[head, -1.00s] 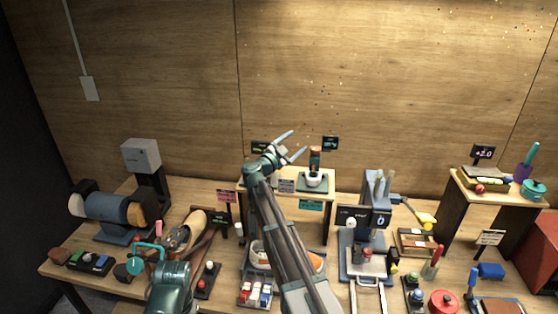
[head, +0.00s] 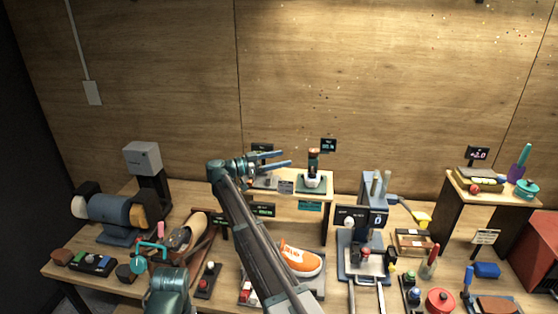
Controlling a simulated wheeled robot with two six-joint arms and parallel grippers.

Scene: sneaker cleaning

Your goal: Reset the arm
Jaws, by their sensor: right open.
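My right arm reaches up and left from the bottom middle of the head view. Its gripper (head: 286,159) points right, empty, with its two pale blue fingers apart. It appears in front of the raised wooden shelf, left of a dark bottle with an orange-brown top (head: 313,162); I cannot tell its exact height. A rounded teal part of my left arm (head: 168,288) shows at the bottom left; I see no left fingers. An orange sneaker with a white sole (head: 301,260) lies right of my right forearm.
A brown shoe (head: 188,235) and a blue roller machine (head: 108,210) are at the left. A grey press-like stand (head: 364,252) is right of the sneaker. A red pot (head: 440,301) and several small tools crowd the right. The wall above the gripper is clear.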

